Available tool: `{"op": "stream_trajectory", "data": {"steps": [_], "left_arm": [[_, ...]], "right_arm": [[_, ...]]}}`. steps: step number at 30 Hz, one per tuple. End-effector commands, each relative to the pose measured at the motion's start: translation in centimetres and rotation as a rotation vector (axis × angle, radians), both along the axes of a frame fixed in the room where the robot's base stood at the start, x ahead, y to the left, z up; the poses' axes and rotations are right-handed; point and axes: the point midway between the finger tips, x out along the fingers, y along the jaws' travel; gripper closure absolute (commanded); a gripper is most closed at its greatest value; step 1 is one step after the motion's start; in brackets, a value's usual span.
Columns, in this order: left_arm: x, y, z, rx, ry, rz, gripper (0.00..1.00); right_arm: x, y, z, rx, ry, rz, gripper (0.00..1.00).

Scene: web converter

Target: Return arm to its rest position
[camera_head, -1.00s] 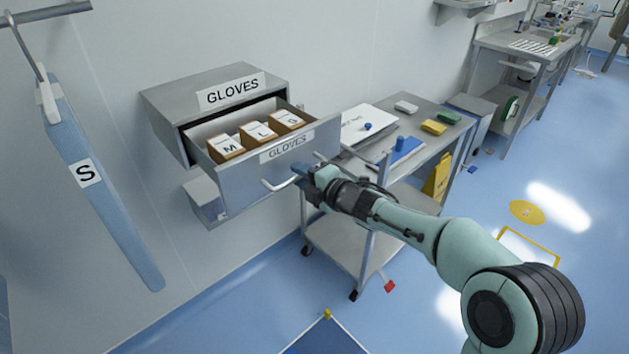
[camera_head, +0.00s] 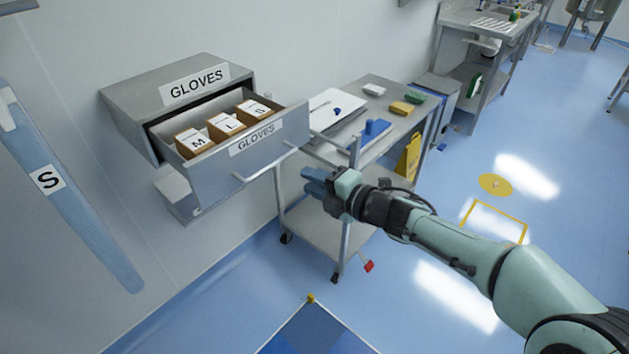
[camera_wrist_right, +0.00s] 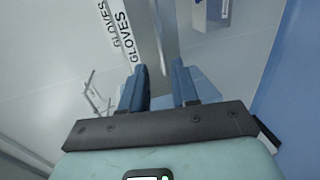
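My right arm reaches in from the lower right in the head view. Its right gripper (camera_head: 314,183) is in front of the cart, below and right of the open drawer's handle (camera_head: 264,164), and looks apart from it. In the right wrist view the two blue fingers of the right gripper (camera_wrist_right: 158,85) stand apart with nothing held between them. The glove drawer (camera_head: 215,176) is pulled out of its grey cabinet (camera_head: 135,103) and holds boxes marked M, L and S (camera_head: 227,124). My left gripper is not in view.
A metal cart (camera_head: 388,97) stands just behind the right gripper, with a white board, a blue item and coloured blocks on top. A blue package marked S (camera_head: 80,210) hangs at the left. The blue floor (camera_head: 420,260) at the right is open.

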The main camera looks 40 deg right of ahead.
Motion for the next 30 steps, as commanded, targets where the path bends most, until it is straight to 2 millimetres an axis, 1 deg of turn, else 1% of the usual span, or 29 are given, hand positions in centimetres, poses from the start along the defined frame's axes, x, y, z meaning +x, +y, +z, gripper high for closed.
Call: {"op": "stream_trajectory", "data": {"steps": [11, 14, 17, 20, 21, 23, 24, 26, 27, 29, 30], "left_arm": [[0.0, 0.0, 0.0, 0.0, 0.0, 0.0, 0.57], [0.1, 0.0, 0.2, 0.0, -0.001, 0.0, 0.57], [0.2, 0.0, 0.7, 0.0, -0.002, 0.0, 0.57], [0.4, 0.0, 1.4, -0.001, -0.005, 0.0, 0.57], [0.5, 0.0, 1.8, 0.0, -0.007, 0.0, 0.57], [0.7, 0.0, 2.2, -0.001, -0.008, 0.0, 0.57], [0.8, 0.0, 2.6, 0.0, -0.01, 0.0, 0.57], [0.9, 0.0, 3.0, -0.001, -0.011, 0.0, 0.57], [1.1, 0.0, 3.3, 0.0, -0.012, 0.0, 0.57], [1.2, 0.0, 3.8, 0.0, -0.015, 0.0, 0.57], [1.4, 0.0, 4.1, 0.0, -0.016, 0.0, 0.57]], "right_arm": [[0.1, 0.0, -0.1, 0.002, 0.001, 0.001, 0.71], [0.7, 0.3, -1.4, 0.051, 0.029, -0.005, 0.71], [2.3, 1.2, -5.1, 0.195, 0.108, -0.029, 0.71], [3.8, 2.9, -11.3, 0.42, 0.244, -0.095, 0.71], [4.2, 3.8, -14.2, 0.521, 0.307, -0.134, 0.71], [4.2, 5.2, -18.6, 0.668, 0.406, -0.205, 0.71], [3.9, 6.2, -21.4, 0.76, 0.474, -0.259, 0.71], [2.9, 7.9, -25.7, 0.889, 0.576, -0.35, 0.71], [2.0, 9.1, -28.3, 0.97, 0.645, -0.418, 0.71], [0.2, 11.0, -32.1, 1.08, 0.746, -0.53, 0.71], [-1.3, 12.3, -34.5, 1.144, 0.814, -0.611, 0.71]]}}
